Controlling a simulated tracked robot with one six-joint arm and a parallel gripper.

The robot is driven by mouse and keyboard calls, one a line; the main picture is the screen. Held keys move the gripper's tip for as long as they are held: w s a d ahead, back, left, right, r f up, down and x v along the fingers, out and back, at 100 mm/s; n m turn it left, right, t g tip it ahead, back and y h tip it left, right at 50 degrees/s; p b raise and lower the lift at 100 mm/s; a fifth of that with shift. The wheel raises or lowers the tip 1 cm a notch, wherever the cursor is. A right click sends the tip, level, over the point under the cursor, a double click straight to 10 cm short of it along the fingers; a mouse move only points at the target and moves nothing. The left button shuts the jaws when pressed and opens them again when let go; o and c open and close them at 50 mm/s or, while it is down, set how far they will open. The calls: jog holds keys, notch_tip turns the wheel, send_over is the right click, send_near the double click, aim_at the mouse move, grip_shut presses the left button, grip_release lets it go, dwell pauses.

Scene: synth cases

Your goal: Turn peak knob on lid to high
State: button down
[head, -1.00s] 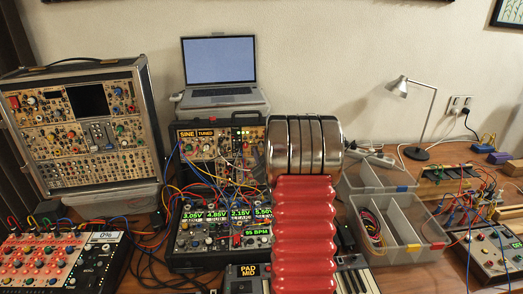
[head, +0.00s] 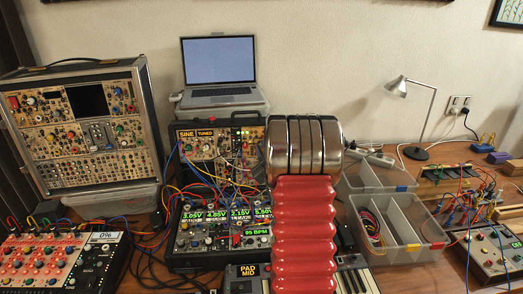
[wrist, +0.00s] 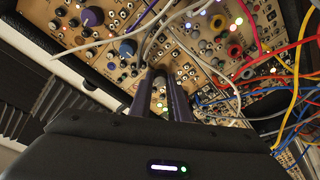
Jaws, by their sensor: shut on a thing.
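The lid (head: 215,150) stands upright behind the lower half of its case and carries a panel of small knobs, jacks and cables, with SINE and TUNED displays at its top. My arm covers its right side in the head view, and my gripper is hidden there. In the wrist view the panel (wrist: 120,28) fills the upper picture. My gripper (wrist: 163,72) reaches into it, its two dark fingers close together and shut on a small knob, taken as the peak knob. The fingertips largely hide the knob; its label and pointer cannot be read.
Grey, white, red and blue patch cables (wrist: 262,95) hang close to my fingers on the right. The lower case half (head: 185,240) shows voltages and 95 BPM. A laptop (head: 220,60) stands behind the lid. Grey bins (head: 420,232) lie to the right.

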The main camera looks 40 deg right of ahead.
jog(key=shift+a+f+m, duration=0.1)
jog(key=shift+f+m, duration=0.05)
jog(key=shift+m, duration=0.15)
jog(key=m+h, duration=0.1)
jog(key=m, duration=0.5)
jog(key=m+g+h, duration=0.1)
jog(key=m, duration=0.6)
jog(key=m+g+h, duration=0.1)
jog(key=m, duration=0.5)
jog(key=shift+w+a+m, duration=0.25)
jog(key=shift+m, duration=0.15)
jog(key=shift+f, duration=0.1)
jog(key=c, duration=1.7)
grip_release()
jog(key=shift+d, duration=0.1)
jog(key=shift+o, duration=0.2)
jog(key=v, duration=1.4)
jog(key=shift+w, duration=0.25)
